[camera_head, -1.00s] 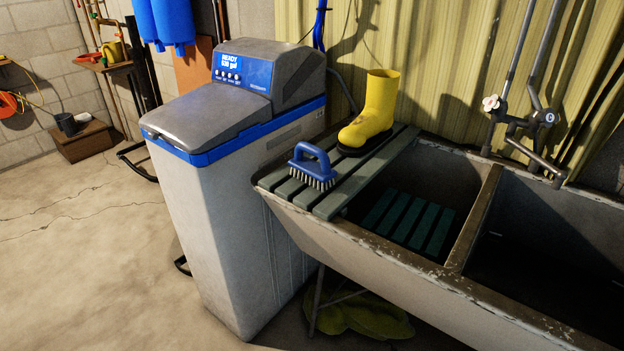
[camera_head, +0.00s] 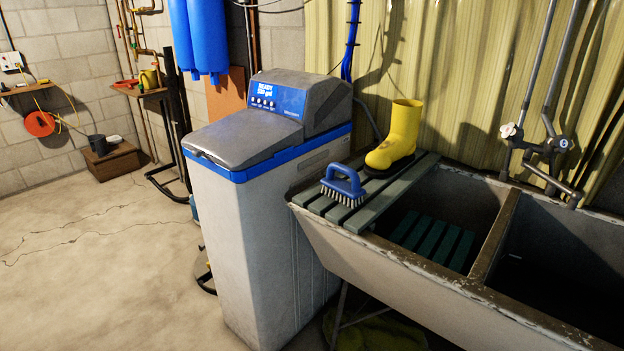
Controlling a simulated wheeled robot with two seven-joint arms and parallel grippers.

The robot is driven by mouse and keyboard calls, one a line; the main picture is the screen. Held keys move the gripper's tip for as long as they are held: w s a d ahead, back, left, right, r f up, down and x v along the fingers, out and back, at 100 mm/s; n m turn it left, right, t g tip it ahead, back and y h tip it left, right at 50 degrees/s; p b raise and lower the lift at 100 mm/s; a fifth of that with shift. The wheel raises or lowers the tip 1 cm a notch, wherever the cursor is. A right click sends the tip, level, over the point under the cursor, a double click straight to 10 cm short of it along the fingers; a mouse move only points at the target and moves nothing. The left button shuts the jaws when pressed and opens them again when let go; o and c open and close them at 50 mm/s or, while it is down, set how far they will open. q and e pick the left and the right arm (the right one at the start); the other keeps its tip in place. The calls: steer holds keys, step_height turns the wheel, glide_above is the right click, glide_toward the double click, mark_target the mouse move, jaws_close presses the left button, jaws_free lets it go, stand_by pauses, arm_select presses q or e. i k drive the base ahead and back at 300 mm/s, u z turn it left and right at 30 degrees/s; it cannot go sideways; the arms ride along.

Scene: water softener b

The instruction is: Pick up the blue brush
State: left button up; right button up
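The blue brush (camera_head: 343,186) has a loop handle and pale bristles. It rests bristles down on the green-grey slatted board (camera_head: 384,200) at the left end of the sink. A yellow boot (camera_head: 399,138) stands upright on the same board, just behind and to the right of the brush. Neither of my grippers is in view.
The grey and blue water softener (camera_head: 262,210) stands left of the sink (camera_head: 400,278). The sink has a divider (camera_head: 494,238) and a wall faucet (camera_head: 540,150) at the right. The concrete floor (camera_head: 110,270) at the left is mostly open.

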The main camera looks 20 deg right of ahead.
mark_target(352, 191)
steer(key=i, duration=0.65)
steer(key=z, duration=0.95)
